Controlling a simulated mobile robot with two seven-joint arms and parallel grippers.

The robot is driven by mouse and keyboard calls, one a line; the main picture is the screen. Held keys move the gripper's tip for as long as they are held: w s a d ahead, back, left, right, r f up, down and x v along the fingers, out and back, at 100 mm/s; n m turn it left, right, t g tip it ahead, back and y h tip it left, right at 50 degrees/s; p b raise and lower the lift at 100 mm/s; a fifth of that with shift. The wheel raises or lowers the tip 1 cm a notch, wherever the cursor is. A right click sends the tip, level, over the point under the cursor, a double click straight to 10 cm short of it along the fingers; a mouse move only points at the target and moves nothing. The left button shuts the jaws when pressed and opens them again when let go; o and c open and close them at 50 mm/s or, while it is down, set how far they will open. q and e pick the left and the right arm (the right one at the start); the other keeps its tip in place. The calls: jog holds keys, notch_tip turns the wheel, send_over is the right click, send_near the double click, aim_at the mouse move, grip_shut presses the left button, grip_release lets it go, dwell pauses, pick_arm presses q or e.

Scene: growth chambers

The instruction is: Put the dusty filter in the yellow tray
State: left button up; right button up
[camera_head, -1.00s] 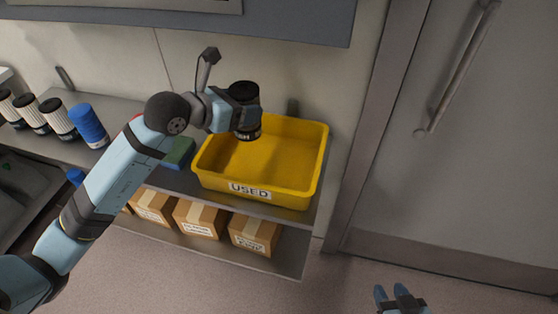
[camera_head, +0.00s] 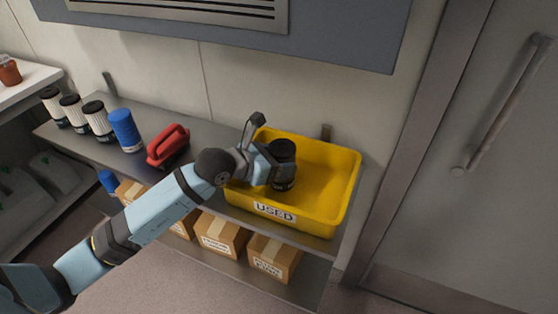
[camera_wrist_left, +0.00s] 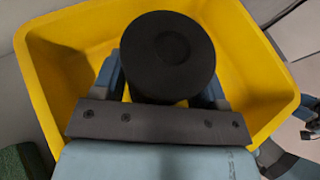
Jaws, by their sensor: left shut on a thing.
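The dusty filter (camera_head: 284,177), a dark cylinder with a black cap, is held upright at the yellow tray (camera_head: 345,200), over its left part. The tray stands on the shelf's right end, with a "USED" label on its front. My left gripper (camera_head: 272,166) is shut on the filter. In the left wrist view the filter's round black top (camera_wrist_left: 168,55) sits between the two fingers, with yellow tray walls (camera_wrist_left: 262,75) around it. Whether the filter's base touches the tray floor is hidden.
Three white filters with black caps (camera_head: 98,121), a blue cylinder (camera_head: 126,130) and a red object (camera_head: 168,147) stand on the shelf left of the tray. Cardboard boxes (camera_head: 273,257) are on the lower shelf. A grey cabinet (camera_head: 330,25) overhangs behind. The tray's right part is empty.

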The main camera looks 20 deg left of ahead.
pick_arm(q)
jog(key=shift+f, duration=0.2)
jog(key=o, duration=1)
jog(key=shift+r, duration=0.1)
jog(key=shift+r, duration=0.1)
pick_arm(e)
jog(key=shift+r, duration=0.1)
pick_arm(q)
jog(key=shift+s+a+r, duration=0.15)
jog(key=p+v, duration=0.1)
jog(key=v, duration=1)
jog(key=shift+s+a, duration=0.15)
jog(key=shift+s, duration=0.1)
pick_arm(e)
jog(key=shift+d, duration=0.1)
